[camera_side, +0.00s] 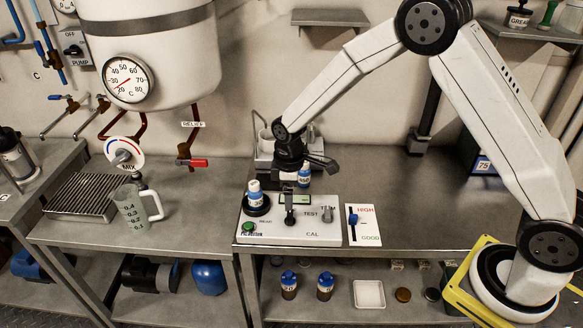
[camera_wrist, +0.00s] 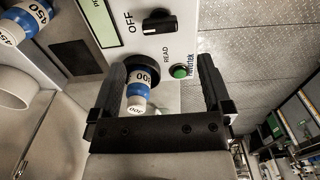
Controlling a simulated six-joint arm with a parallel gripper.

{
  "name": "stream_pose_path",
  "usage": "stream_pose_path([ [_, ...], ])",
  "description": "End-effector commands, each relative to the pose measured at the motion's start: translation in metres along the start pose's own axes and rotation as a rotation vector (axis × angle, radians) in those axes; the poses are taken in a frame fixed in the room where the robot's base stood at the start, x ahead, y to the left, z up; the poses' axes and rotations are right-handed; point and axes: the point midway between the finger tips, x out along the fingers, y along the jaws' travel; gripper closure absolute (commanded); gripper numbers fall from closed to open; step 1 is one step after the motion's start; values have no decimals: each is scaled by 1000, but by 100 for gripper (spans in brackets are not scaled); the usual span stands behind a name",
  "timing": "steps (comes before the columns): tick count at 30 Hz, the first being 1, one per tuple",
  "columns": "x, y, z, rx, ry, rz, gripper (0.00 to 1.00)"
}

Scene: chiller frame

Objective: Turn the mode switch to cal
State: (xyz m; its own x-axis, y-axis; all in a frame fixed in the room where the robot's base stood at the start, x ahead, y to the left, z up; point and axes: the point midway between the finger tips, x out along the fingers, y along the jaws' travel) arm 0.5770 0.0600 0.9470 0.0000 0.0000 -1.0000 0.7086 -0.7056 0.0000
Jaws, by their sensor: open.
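The white meter box (camera_side: 315,233) stands on the front of the right bench, with CAL, TEST and TRIM lettering. The mode switch (camera_wrist: 159,22) is a black knob beside the word OFF in the wrist view; I cannot tell which mark it points to. In the side view a black knob (camera_side: 290,219) shows near the box's middle, partly behind dark gripper parts. My gripper (camera_wrist: 162,68) is open and empty, over the rear of the box. A 300 vial (camera_wrist: 138,95) in a black well shows between its fingers, and the switch lies beyond the fingertips.
A green READ button (camera_wrist: 179,72) is near one finger. A grey TRIM knob (camera_side: 327,214) is on the box's right. Another vial (camera_side: 304,177) stands behind the box. A HIGH/GOOD card (camera_side: 363,226) lies to the right. A jug (camera_side: 134,208) stands left. The bench is clear farther right.

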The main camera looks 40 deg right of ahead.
Motion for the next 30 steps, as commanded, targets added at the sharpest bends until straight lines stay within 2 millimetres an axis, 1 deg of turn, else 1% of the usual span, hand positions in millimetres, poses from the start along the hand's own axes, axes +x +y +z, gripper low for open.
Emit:
stream_pose_path([
  [8,16,0,1,2,-1,-1,0],
  [21,64,0,1,2,0,-1,0],
  [25,72,0,1,2,-1,-1,0],
  [30,77,0,0,2,2,1,0],
])
